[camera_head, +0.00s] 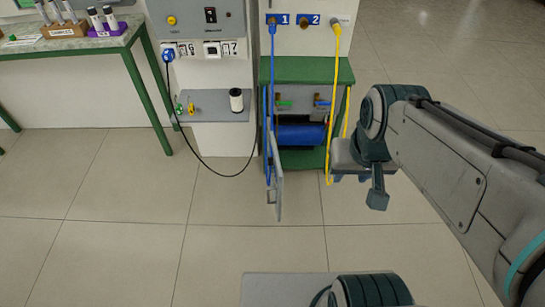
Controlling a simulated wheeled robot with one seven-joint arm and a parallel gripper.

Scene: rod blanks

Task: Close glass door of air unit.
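The air unit is a green cabinet (310,71) against the wall, with a blue tank (301,134) inside. Its glass door (278,182) is open. It stands out from the cabinet's left side toward me and shows nearly edge-on as a thin grey panel. My gripper (350,178) is at the cabinet's right front, to the right of the door and apart from it in the picture. Its fingers are small and partly hidden by my wrist, so I cannot tell whether they are open. I see nothing held in it.
A blue hose (270,100) hangs down by the door, and a yellow hose (332,110) hangs between cabinet and gripper. A black cable (225,174) loops left of the cabinet. A grey panel unit (205,80) and a green-legged table (75,45) stand left. The tiled floor in front is clear.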

